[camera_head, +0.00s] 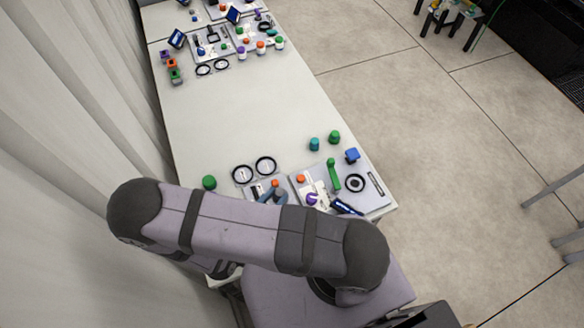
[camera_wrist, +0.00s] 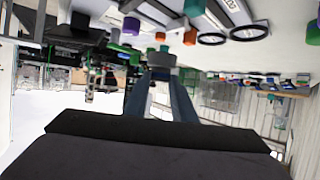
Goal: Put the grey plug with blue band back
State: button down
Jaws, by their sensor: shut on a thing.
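In the wrist view my gripper (camera_wrist: 160,78) is shut on a grey round piece (camera_wrist: 161,61), which I take to be the grey plug. A blue band on it cannot be made out clearly. The plug is held clear of the table, with free space around it. In the head view my own arm crosses the near end of the table, and the gripper and plug cannot be made out there. A grey panel (camera_head: 376,197) with a black ring (camera_head: 355,183) and a green handle (camera_head: 333,176) lies at the near right.
Teal (camera_head: 314,144) and green (camera_head: 334,137) knobs and a blue piece (camera_head: 352,155) stand beyond the panel. A green knob (camera_head: 209,182) stands at the left, near two black rings (camera_head: 254,169). The middle of the table (camera_head: 235,115) is clear. More panels stand at its far end.

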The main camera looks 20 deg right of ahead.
jog(key=w+d+r+m+g+h+b, duration=0.1)
jog(key=w+d+m+g+b, duration=0.1)
jog(key=w+d+b, duration=0.45)
jog(key=w+d+m+g+h+b, duration=0.2)
jog(key=w+d+m+g+b, duration=0.15)
jog(key=w+b, duration=0.55)
jog(key=shift+n+t, duration=0.45)
jog(key=shift+w+d+f+p, duration=0.1)
jog(key=shift+w+f+p, duration=0.15)
jog(key=shift+f+p, duration=0.55)
jog(key=shift+w+d+f+p, duration=0.15)
jog(key=shift+w+f+p, duration=0.2)
jog(key=shift+f, duration=0.8)
jog(key=shift+w+d+f+p, duration=0.1)
jog(key=shift+w+f+p, duration=0.1)
jog(key=shift+f+p, duration=0.6)
jog(key=shift+f, duration=0.25)
jog(key=shift+f+p, duration=0.3)
jog(key=shift+f, duration=1.7)
jog(key=shift+f, duration=0.1)
jog(key=c, duration=1.5)
grip_release()
